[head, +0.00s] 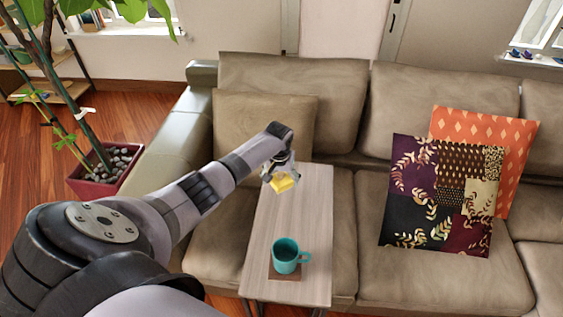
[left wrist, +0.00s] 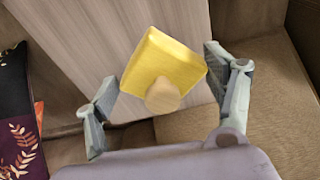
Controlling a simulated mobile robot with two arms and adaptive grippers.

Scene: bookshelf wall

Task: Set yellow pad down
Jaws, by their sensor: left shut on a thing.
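The yellow pad (head: 283,183) is a small block between the fingers of my left gripper (head: 279,170), over the far end of the narrow side table. In the left wrist view the pad (left wrist: 165,62) is tilted, with a round tan knob (left wrist: 163,95) on its near side. The fingers of my left gripper (left wrist: 160,70) are on either side of the pad, shut on it. The wood-grain table top (head: 300,215) shows beneath. I cannot tell how much gap lies between pad and table. My right gripper is not in view.
A teal mug (head: 286,254) stands on a brown coaster (head: 285,275) at the table's near end. The middle of the table is bare. A beige sofa (head: 420,285) surrounds the table, with patterned (head: 440,195) and orange (head: 515,140) cushions. A potted plant (head: 105,170) stands left.

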